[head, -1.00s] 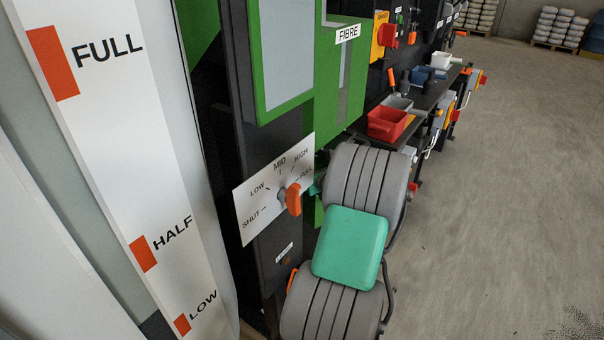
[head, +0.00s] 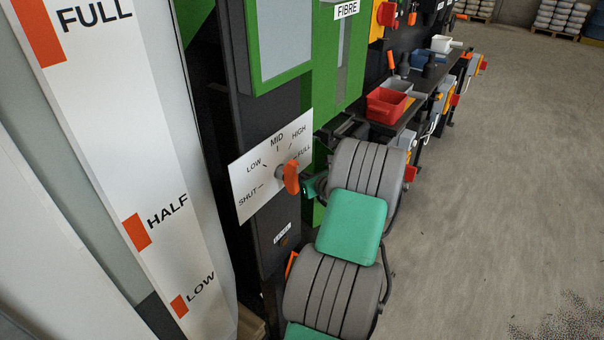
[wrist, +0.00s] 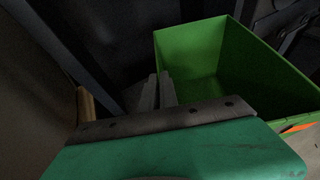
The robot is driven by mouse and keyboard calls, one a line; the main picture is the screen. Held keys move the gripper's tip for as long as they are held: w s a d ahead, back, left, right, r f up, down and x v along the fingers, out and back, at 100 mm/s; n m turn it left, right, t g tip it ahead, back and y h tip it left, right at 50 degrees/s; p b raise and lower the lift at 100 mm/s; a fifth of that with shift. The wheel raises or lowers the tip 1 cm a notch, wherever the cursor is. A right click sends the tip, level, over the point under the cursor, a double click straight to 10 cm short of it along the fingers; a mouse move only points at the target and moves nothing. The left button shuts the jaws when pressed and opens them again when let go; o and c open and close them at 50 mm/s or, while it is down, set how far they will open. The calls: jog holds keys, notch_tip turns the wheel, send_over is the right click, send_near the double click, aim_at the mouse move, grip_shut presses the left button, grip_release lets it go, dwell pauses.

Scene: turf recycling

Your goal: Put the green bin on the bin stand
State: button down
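The green bin (wrist: 195,52) shows in the wrist view at the upper right, open side toward the camera and looking empty. My gripper (wrist: 157,77) has two grey fingers close together at the bin's near left edge. The fingers cover that corner, so I cannot tell whether the bin's wall is between them or whether they touch it. In the head view my arm hides the gripper, and no bin shows there. I cannot make out the bin stand in either view.
A green machine (head: 325,90) with a black post and a dial plate (head: 270,170) stands close left of my arm. A red tray (head: 387,105) sits on a bench behind. Open floor (head: 500,200) lies to the right. A pale wooden piece (wrist: 86,105) is left of the fingers.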

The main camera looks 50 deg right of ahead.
jog(key=shift+f, duration=0.2)
dwell(0.4)
jog(key=c, duration=1.6)
grip_release()
jog(key=shift+o, duration=0.4)
jog(key=shift+f, duration=0.1)
jog(key=shift+o, duration=1.4)
jog(key=shift+s, duration=0.15)
jog(key=v, duration=0.7)
jog(key=shift+s+a, duration=0.15)
jog(key=shift+s, duration=0.1)
